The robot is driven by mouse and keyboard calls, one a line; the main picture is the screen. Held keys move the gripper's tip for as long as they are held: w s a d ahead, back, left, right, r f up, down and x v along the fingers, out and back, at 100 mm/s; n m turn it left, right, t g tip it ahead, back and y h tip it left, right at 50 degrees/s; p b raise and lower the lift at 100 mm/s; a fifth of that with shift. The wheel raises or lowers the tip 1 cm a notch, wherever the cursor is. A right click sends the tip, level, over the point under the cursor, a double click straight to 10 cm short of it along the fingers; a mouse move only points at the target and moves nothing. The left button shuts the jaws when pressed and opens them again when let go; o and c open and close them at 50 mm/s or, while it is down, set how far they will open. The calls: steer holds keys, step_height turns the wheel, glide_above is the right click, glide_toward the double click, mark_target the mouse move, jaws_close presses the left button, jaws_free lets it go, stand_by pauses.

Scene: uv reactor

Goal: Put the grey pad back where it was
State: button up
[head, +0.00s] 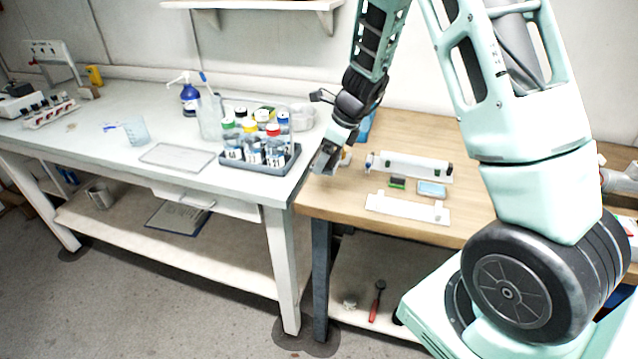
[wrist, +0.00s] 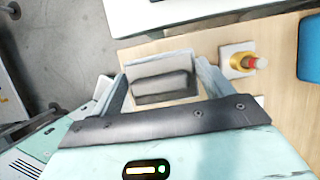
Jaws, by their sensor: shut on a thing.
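The grey pad (wrist: 162,78) is between the two fingers of my gripper (wrist: 165,88) in the wrist view, with a lighter grey part along its far side. My gripper is shut on it. In the head view my gripper (head: 326,160) points down over the left end of the wooden table (head: 335,205), close to the white bench. The pad cannot be told apart from the fingers there. How high it is above the table is hard to tell.
A white plate with a yellow and red knob (wrist: 240,62) is right of the pad. The wooden table holds a white fixture (head: 415,167), a green-black block (head: 397,183), a light blue box (head: 432,189) and a white strip (head: 407,207). A bottle rack (head: 258,168) stands left.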

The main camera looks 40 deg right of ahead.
mark_target(321, 185)
step_height(321, 185, down, 7)
steer(key=shift+r+b, duration=0.2)
steer(key=shift+b, duration=0.2)
steer(key=shift+f, duration=0.2)
steer(key=o, duration=0.9)
steer(key=shift+r, duration=0.1)
